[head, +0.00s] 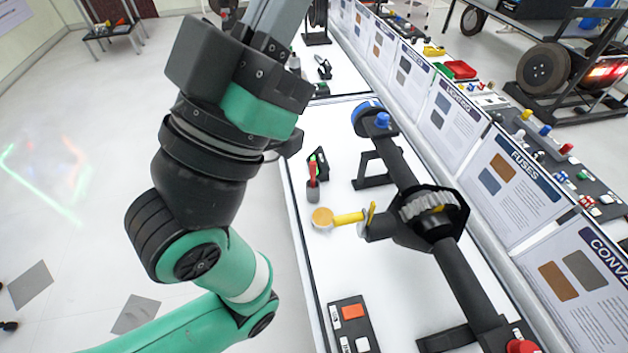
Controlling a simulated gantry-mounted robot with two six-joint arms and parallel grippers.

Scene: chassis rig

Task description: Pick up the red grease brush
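The red grease brush (312,173) is a small upright red handle on the white workbench (330,255), left of the black axle. Its lower end meets a small grey cylinder (313,192); I cannot tell whether it stands in it or is joined to it. A black piece with a green mark is close behind it. My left arm rises from the lower left, and its wrist is left of and above the brush in the picture, apart from it. The grey end of my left gripper (278,18) runs out at the top edge, so its fingertips are hidden. My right gripper does not show.
A yellow tool with a round tan head (322,217) lies just below the brush. A black axle (405,170) with a gear (428,206) runs along the bench on the right. A black switch box (352,325) sits at the front. Bare white surface lies between.

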